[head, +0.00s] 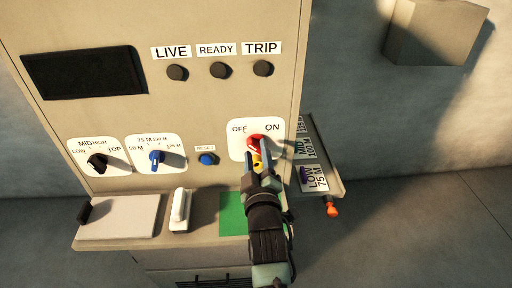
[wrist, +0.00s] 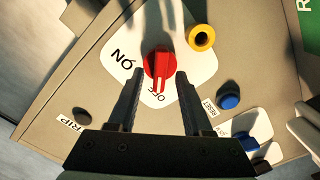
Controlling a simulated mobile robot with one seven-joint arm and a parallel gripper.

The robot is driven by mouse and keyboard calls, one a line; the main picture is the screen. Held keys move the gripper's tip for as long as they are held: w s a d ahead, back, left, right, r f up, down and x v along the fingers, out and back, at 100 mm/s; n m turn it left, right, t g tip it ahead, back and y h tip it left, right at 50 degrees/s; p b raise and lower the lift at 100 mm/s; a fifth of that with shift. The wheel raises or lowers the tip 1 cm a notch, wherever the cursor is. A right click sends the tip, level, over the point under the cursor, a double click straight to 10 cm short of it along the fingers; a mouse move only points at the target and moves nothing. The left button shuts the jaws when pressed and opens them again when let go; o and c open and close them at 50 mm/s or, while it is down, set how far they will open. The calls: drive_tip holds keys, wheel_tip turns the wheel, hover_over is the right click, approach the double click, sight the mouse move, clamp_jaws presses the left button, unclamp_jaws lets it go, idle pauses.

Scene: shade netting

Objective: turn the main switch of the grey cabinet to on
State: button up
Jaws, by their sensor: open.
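The main switch is a red knob (head: 256,139) on a white plate marked OFF and ON, on the grey cabinet's (head: 215,112) front at the right. In the wrist view, the red knob (wrist: 158,66) has its marked end towards the OFF label. A yellow round piece with a dark centre (wrist: 201,38) sits beside the plate. My gripper (head: 254,172) is open in front of the switch and hides part of it in the head view. In the wrist view, my gripper's fingers (wrist: 159,76) lie on either side of the knob's marked end. I cannot tell whether they touch it.
A blue reset button (head: 207,159), a blue selector (head: 156,158) and a black selector (head: 97,162) are left of the switch. A ledge (head: 150,240) juts out below. A side rack (head: 322,160) with labelled cards stands close on the right.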

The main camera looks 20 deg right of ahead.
drive_tip(key=shift+w+d, duration=0.15)
drive_tip(key=shift+w, duration=0.35)
clamp_jaws()
